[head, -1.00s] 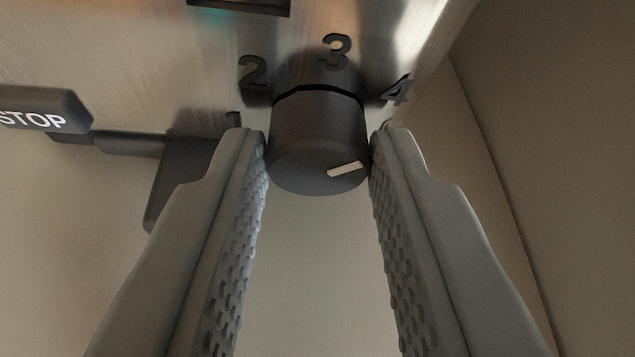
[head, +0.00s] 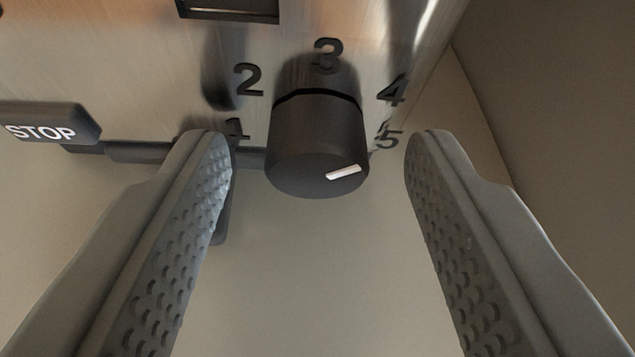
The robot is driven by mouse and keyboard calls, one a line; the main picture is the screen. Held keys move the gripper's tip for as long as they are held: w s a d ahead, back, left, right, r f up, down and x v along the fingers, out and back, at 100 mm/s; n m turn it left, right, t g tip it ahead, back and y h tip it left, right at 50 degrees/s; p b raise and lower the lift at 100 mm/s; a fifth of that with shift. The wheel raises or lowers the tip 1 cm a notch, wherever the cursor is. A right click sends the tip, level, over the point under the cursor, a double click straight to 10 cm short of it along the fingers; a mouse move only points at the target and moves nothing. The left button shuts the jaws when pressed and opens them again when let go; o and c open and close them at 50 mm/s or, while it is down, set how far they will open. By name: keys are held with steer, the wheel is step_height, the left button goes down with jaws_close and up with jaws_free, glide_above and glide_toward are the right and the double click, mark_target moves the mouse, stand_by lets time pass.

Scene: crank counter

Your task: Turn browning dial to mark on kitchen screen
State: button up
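The browning dial (head: 317,140) is a dark round knob on the brushed metal front. The white line (head: 344,173) on its face points right and slightly up, toward the side with the 4 (head: 392,91) and the 5 (head: 385,135); which of the two it matches is hard to tell at this slant. The numerals 1 (head: 236,129), 2 (head: 248,80) and 3 (head: 327,56) also show around it. My gripper (head: 318,150) is open, one finger on each side of the dial, with a clear gap on both sides. The kitchen screen is not in view.
A dark STOP button (head: 45,124) sticks out at the left. A dark bar (head: 135,152) runs behind my left finger. A dark slot (head: 230,9) shows at the top. The metal front ends at the right, with a beige surface beyond.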

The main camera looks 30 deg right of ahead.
steer(key=shift+s, duration=0.1)
stand_by(0.4)
steer(key=v, duration=1.7)
steer(key=shift+s+a, duration=0.1)
steer(key=a+r+t, duration=0.4)
steer(key=a+r, duration=0.9)
steer(key=a, duration=0.4)
steer(key=s+a+r+n+y, duration=0.1)
steer(key=s+a+y, duration=0.1)
steer(key=s+a, duration=0.3)
steer(key=s+a+r+n+y, duration=0.1)
steer(key=s+a, duration=0.5)
steer(key=a, duration=0.6)
steer(key=shift+s+r+t+y, duration=0.2)
steer(key=shift+r+t+y, duration=0.15)
steer(key=shift+y, duration=0.35)
